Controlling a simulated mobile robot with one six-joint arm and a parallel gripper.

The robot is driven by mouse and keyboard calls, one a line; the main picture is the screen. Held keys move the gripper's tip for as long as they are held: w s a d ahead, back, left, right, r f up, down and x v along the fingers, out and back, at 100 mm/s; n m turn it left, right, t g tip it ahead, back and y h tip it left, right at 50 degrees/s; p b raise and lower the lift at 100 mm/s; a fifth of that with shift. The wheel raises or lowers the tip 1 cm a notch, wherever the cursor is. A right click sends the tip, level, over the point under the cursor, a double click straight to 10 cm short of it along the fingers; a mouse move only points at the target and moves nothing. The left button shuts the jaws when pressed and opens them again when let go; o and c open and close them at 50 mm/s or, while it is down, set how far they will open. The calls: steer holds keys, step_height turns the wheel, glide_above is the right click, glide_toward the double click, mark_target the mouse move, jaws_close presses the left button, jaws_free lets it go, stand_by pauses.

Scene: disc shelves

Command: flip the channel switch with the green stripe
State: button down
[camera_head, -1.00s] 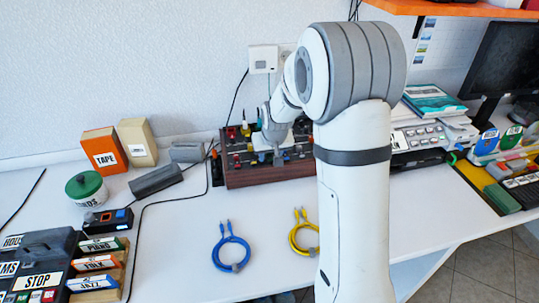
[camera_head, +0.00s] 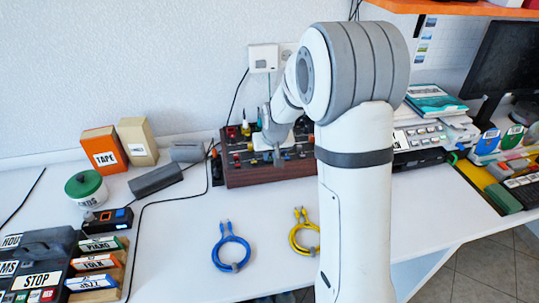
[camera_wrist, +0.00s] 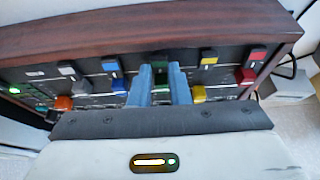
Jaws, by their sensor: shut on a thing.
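The dark channel panel in a wooden case (camera_head: 270,173) sits on the table against the wall, and its face fills the upper wrist view (camera_wrist: 30,77). My gripper (camera_wrist: 160,75) has its two blue fingers on either side of a dark switch with green on it (camera_wrist: 158,76), shut on it. The fingers hide its sides. White (camera_wrist: 66,69), yellow (camera_wrist: 209,57) and red (camera_wrist: 258,54) stripes show along the same row. In the head view my gripper (camera_head: 277,157) is small at the panel front.
Coloured knobs stand close on both sides, including a blue one (camera_wrist: 119,86) and a yellow one (camera_wrist: 198,93). A blue cable (camera_head: 231,252) and a yellow cable (camera_head: 303,235) lie on the table in front. An orange TAPE box (camera_head: 104,150) stands left.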

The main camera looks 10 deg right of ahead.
steer(key=shift+s+f+t+b, duration=0.2)
steer(key=shift+t+b, duration=0.3)
steer(key=shift+b, duration=0.8)
steer(key=shift+s+f+t+b, duration=0.1)
steer(key=shift+f+t+b, duration=0.3)
steer(key=shift+b, duration=0.85)
steer(key=shift+r+t+b, duration=0.25)
steer(key=shift+t+b, duration=0.25)
steer(key=shift+b, duration=0.5)
steer(key=shift+s+r+b, duration=0.1)
steer(key=shift+r+b, duration=0.05)
steer(key=shift+b, duration=0.15)
steer(key=shift+r, duration=0.1)
steer(key=c, duration=1.4)
jaws_free()
steer(key=shift+o, duration=0.2)
steer(key=p+v, duration=0.1)
steer(key=v, duration=0.6)
steer(key=shift+s+r, duration=0.2)
steer(key=shift+s, duration=0.2)
